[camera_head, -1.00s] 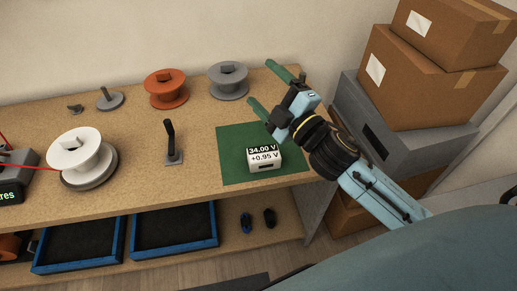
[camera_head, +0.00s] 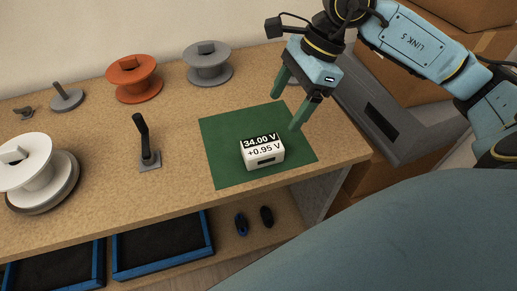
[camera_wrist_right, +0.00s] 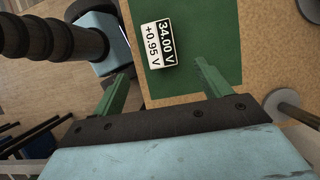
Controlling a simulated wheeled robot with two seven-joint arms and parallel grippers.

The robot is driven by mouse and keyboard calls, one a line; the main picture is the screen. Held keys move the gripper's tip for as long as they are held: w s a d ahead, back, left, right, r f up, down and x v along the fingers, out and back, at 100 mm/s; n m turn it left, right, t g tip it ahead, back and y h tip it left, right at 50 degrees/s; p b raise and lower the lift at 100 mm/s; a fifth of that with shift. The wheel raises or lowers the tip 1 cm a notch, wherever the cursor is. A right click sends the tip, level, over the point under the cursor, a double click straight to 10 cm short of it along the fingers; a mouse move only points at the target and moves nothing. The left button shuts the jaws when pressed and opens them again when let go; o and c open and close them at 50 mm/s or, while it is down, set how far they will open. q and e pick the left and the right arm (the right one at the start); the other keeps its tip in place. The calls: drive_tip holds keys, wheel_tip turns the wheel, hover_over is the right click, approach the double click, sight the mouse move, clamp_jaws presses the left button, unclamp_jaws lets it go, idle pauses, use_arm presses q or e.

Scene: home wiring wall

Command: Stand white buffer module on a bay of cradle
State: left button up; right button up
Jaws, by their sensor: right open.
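A small white module (camera_head: 263,155) with a black display strip reading 34.00 V and +0.95 V sits on a green mat (camera_head: 225,134) near the table's front edge. It also shows in the right wrist view (camera_wrist_right: 151,46), ahead of the fingers. My right gripper (camera_head: 286,112) is open and empty, its green fingers pointing down above the back right part of the mat, apart from the module. In the right wrist view the open fingers (camera_wrist_right: 162,72) are spread wider than the module. I cannot make out a cradle for certain. My left gripper is out of view.
A black upright lever on a grey base (camera_head: 149,158) stands left of the mat. Blue-rimmed trays (camera_head: 160,272) lie on the lower shelf. A grey case (camera_head: 375,110) and boxes stand right of the table.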

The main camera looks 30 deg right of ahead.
sight(265, 145)
drive_tip(key=b+x, duration=0.1)
drive_tip(key=x, duration=0.6)
drive_tip(key=shift+d+f+b, duration=0.1)
drive_tip(key=shift+b, duration=0.2)
drive_tip(key=b+x, duration=0.1)
drive_tip(key=x, duration=0.4)
drive_tip(key=shift+a+b, duration=0.2)
drive_tip(key=shift+b, duration=0.1)
drive_tip(key=shift+w+a+f, duration=0.1)
drive_tip(key=shift+a+f, duration=0.05)
drive_tip(key=shift+f, duration=0.25)
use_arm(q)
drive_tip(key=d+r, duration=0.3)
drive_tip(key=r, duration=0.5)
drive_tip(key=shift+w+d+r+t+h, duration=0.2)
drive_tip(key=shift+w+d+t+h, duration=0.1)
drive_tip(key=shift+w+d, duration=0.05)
use_arm(e)
drive_tip(key=c, duration=1.3)
